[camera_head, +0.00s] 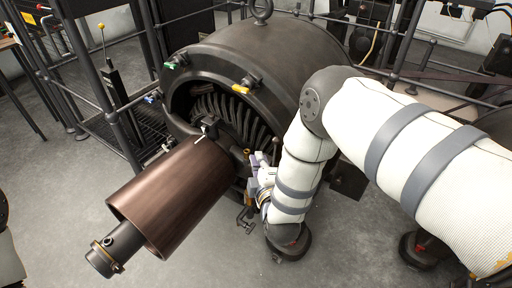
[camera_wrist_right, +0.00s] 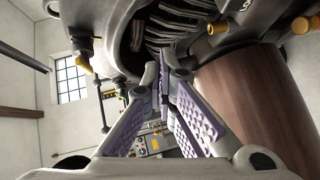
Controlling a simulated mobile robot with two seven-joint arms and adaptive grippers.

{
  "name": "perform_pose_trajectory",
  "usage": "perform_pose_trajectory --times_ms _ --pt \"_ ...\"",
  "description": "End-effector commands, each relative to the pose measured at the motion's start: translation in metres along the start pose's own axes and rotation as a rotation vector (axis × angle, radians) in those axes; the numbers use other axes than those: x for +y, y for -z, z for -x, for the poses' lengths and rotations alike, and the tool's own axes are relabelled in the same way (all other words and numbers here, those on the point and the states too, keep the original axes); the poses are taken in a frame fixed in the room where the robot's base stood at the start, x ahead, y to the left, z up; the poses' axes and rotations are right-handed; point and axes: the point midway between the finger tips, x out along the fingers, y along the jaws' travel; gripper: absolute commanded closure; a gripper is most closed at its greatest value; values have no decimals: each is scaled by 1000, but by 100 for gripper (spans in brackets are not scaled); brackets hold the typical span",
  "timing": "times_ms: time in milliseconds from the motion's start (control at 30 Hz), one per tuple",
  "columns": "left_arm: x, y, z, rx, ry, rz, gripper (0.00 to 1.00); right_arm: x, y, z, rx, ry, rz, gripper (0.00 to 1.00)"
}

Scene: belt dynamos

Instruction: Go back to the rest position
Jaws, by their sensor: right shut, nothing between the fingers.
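My right gripper (camera_head: 256,165) is at the front of the big dark dynamo (camera_head: 270,65), just right of its brown cylinder (camera_head: 175,195). In the right wrist view the two purple-padded fingers of the right gripper (camera_wrist_right: 163,78) meet at their tips, with nothing between them. The tips are near the dynamo's open face with its ribbed windings (camera_wrist_right: 185,25); whether they touch anything there I cannot tell. My white right arm comes in from the right and bends down in front of the dynamo. My left gripper is not in view.
Dark railings (camera_head: 105,95) and a lever with a yellow knob (camera_head: 101,27) stand at the left. Coloured handles, one green (camera_head: 174,65) and one yellow (camera_head: 241,89), sit on the dynamo's rim. The grey floor (camera_head: 60,190) is clear at lower left.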

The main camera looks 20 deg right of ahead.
Motion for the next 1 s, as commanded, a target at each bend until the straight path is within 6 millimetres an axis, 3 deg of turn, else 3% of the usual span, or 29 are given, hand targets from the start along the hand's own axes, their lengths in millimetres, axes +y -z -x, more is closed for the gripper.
perform_pose_trajectory --times_ms 133,333,400,467,567,600,667,700,800,900,1000 --pt "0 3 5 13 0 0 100 -1 1 22 2 1 0 100" --pt "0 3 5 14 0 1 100 -4 -1 29 -1 7 -3 100" --pt "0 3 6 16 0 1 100 -18 -6 36 -2 69 -47 100" --pt "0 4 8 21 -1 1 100 -44 -19 54 -20 193 -139 100" --pt "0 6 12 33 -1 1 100 -103 -50 116 -137 501 -374 100" --pt "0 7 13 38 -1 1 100 -123 -64 148 -220 621 -473 100" --pt "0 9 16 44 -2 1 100 -146 -84 199 -372 780 -608 100" --pt "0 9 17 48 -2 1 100 -156 -96 235 -488 868 -687 100" --pt "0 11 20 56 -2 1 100 -167 -120 319 -789 1027 -838 100" --pt "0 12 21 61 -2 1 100 -163 -134 382 -1042 1102 -921 100" --pt "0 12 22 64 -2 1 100 -157 -140 418 -1198 1127 -957 100"
